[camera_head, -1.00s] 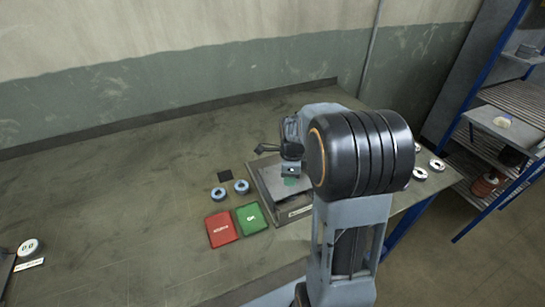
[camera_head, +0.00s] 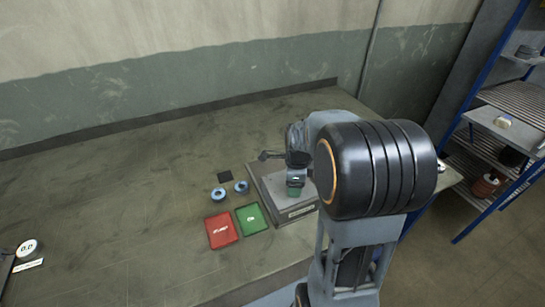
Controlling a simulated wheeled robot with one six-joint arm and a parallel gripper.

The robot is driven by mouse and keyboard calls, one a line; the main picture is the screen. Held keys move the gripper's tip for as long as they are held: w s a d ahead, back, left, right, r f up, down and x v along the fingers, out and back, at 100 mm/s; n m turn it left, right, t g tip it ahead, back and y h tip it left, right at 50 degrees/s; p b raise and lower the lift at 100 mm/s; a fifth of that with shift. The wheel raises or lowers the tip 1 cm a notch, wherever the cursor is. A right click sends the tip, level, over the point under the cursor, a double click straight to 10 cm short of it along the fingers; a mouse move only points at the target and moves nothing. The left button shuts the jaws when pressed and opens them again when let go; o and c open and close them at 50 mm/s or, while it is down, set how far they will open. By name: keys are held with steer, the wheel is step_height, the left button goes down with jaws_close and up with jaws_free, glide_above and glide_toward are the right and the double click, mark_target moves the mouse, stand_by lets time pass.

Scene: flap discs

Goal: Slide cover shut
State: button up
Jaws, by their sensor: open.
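The grey box-like fixture (camera_head: 268,188) with a flat top sits on the table, partly hidden behind my arm. A light label strip shows on its front edge. I cannot tell how far its cover is slid. My gripper (camera_head: 296,186) is over the fixture's top, pointing down and open. My arm hides the fixture's right side.
A red tray (camera_head: 221,231) and a green tray (camera_head: 251,219) lie left of the fixture. The left table is mostly clear. A shelf rack (camera_head: 500,125) stands at right.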

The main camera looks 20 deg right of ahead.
steer(key=shift+r+p, duration=3.15)
steer(key=shift+r, duration=0.85)
